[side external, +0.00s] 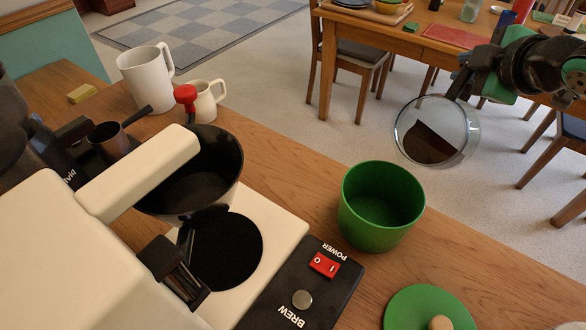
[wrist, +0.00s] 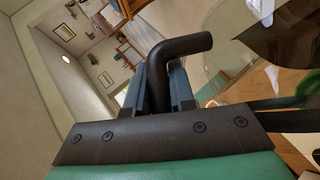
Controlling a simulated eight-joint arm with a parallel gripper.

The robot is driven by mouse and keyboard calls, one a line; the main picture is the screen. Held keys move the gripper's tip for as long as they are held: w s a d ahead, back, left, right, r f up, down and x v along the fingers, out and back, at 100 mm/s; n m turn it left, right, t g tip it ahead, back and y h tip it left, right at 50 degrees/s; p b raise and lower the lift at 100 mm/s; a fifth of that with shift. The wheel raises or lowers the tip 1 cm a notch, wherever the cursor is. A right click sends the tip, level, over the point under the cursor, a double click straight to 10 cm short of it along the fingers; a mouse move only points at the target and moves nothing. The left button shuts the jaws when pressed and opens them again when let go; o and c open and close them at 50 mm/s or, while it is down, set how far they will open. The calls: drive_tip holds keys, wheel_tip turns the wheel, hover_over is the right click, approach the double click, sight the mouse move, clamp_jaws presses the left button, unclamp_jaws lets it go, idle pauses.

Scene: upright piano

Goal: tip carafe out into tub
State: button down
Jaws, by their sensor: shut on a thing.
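The glass carafe (side external: 437,130) holds dark brown liquid and is in the air to the right of the green tub and higher. It looks tilted, with the liquid gathered toward its lower part. My gripper (side external: 464,82) is shut on the carafe's black handle; in the wrist view the handle (wrist: 178,62) sits between the jaws (wrist: 168,92), with the clear glass to its right. The tub (side external: 382,205) stands upright and open on the wooden counter. I see no liquid in the visible part of its inside and no stream falling.
A white coffee maker (side external: 120,240) with a black filter basket (side external: 195,180) stands left of the tub. A green lid (side external: 430,308) lies in front of the tub. White mugs (side external: 145,75) stand at the back left. A dining table (side external: 420,45) is beyond the counter.

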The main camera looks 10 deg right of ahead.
drive_tip(key=shift+s+a+r+n+t+h, duration=0.1)
drive_tip(key=shift+s+a+n+t+h, duration=0.2)
drive_tip(key=shift+a, duration=0.3)
drive_tip(key=shift+s+a+r+n+t+h, duration=0.4)
drive_tip(key=shift+a+r+t, duration=0.1)
drive_tip(key=shift+a+r, duration=0.15)
drive_tip(key=shift+s+a+r+n+t+p, duration=0.2)
drive_tip(key=shift+s+a+r+p, duration=0.1)
drive_tip(key=shift+a+p, duration=0.25)
drive_tip(key=shift+s+a+r+n+t+p, duration=0.1)
drive_tip(key=shift+s+a+r+t+p, duration=0.1)
drive_tip(key=shift+s+a+p, duration=0.25)
drive_tip(key=shift+a+r+h, duration=0.1)
drive_tip(key=shift+a+h, duration=0.2)
drive_tip(key=shift+h, duration=0.1)
drive_tip(key=shift+s+a, duration=0.1)
drive_tip(key=shift+a, duration=0.1)
drive_tip(key=shift+r, duration=0.1)
drive_tip(key=shift+s+a+r+n+t+h+p, duration=0.15)
drive_tip(key=shift+s+a+r+n+t+p, duration=0.2)
drive_tip(key=shift+a+p, duration=0.2)
drive_tip(key=shift+s+a+r+n+t+h+p, duration=0.15)
drive_tip(key=shift+s+a+n+t+p, duration=0.1)
drive_tip(key=shift+a+n+t+p, duration=0.25)
